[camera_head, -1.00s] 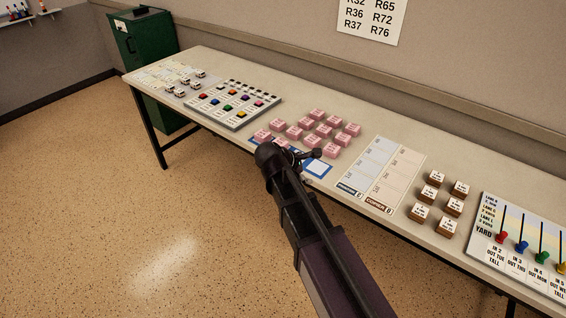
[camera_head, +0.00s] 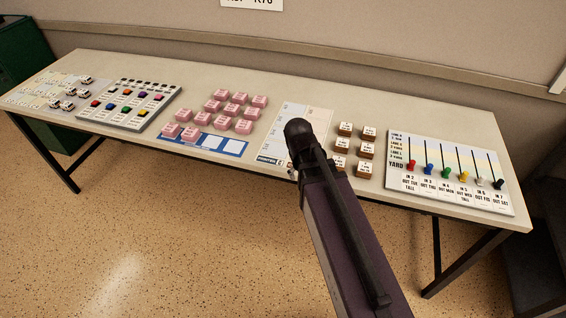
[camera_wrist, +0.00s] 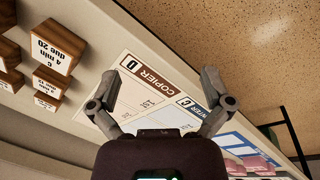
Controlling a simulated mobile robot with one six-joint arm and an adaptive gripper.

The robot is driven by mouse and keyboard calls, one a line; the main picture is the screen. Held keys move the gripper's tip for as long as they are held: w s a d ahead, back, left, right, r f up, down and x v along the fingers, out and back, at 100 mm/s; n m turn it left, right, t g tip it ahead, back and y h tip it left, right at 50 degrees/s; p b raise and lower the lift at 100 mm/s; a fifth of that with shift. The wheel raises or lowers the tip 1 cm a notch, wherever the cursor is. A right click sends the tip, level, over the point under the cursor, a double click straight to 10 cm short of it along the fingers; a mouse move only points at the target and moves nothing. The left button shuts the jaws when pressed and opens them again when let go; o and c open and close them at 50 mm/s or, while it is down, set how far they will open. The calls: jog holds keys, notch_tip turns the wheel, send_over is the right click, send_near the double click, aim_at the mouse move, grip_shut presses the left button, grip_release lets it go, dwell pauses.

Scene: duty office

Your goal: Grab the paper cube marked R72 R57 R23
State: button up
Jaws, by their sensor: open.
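Several pink paper cubes (camera_head: 239,98) stand in a cluster on the long table, left of my arm in the head view. Two of them (camera_head: 190,134) sit at the left part of a blue-edged strip with white squares (camera_head: 233,147). The marks on the cubes are too small to read, so I cannot tell which is R72 R57 R23. A few pink cubes (camera_wrist: 255,162) show at the lower right in the wrist view. My gripper (camera_wrist: 160,76) is open and empty above the printed COPIER sheet, apart from the cubes. In the head view my arm hides it.
The printed sheet (camera_head: 306,117) lies beside the cubes. Brown wooden blocks (camera_head: 345,129) and a yard board with coloured pegs (camera_head: 450,172) stand to the right. A board of coloured pieces (camera_head: 130,105) lies left. The wall (camera_head: 380,65) runs behind the table (camera_head: 285,83).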

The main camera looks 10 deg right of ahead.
jog(key=s+d+f+m+y+b, duration=0.1)
jog(key=s+d+f+m+b, duration=0.1)
jog(key=f+b, duration=0.3)
jog(key=s+d+f+m+g+b, duration=0.1)
jog(key=s+d+f+m+b, duration=0.1)
jog(key=f+b, duration=0.3)
jog(key=shift+s+f+y, duration=0.15)
jog(key=shift+s+y, duration=0.25)
jog(key=shift+s, duration=0.4)
jog(key=shift+d, duration=0.1)
jog(key=shift+c, duration=0.2)
jog(key=c, duration=0.6)
jog(key=shift+o, duration=0.2)
